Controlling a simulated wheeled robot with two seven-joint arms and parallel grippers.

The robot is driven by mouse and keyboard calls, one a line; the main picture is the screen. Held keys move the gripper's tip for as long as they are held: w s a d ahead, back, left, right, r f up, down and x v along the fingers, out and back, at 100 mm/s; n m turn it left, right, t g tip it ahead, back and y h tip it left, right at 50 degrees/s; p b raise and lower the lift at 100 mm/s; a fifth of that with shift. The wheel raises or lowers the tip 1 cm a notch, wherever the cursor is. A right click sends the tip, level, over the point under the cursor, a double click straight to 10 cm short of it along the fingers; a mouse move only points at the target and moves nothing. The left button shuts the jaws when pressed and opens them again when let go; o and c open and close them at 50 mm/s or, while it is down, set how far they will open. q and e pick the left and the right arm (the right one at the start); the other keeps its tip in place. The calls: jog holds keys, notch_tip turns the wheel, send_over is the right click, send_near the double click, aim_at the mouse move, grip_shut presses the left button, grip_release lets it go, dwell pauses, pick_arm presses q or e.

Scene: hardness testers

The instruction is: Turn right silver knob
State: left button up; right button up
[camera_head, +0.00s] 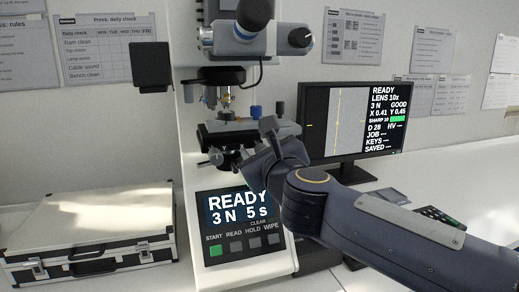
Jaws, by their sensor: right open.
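The hardness tester (187,150) stands in the middle, with a dark stage (225,132) under its lens turret. A small silver knob (215,157) shows below the stage on its left side. The right silver knob cannot be made out; my right gripper covers the area below the stage's right side. My right arm comes in from the right, and my right gripper (257,148) is at the stage's right front edge, open, with one finger pointing up. Whether it touches anything is unclear. My left gripper is not in view.
A tester panel (238,225) reading READY 3 N 5 s slopes below the stage. A monitor (352,120) stands behind my right arm. A silver case (90,232) lies at the left. A dark keypad (440,215) is at the right. Bare white bench shows at the far right.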

jog(key=v, duration=0.7)
jog(key=shift+s, duration=0.25)
jog(key=s+d+f+n+g+h, duration=0.1)
jog(key=s+d+f+n+g, duration=0.4)
jog(key=s+f+n, duration=0.4)
jog(key=s+d+f+n+g, duration=0.2)
jog(key=s+d+f+n, duration=0.5)
jog(key=f, duration=0.5)
jog(key=s+d+f+n+g+h, duration=0.1)
jog(key=s+d+f+n+g, duration=0.3)
jog(key=s+d+f+n, duration=0.45)
notch_tip(320, 180, up, 18)
jog(key=a+n+p, duration=0.1)
jog(key=a+p, duration=0.1)
jog(key=p, duration=1.8)
jog(key=shift+w+f+g, duration=0.15)
jog(key=shift+w+g, duration=0.15)
jog(key=shift+w, duration=0.15)
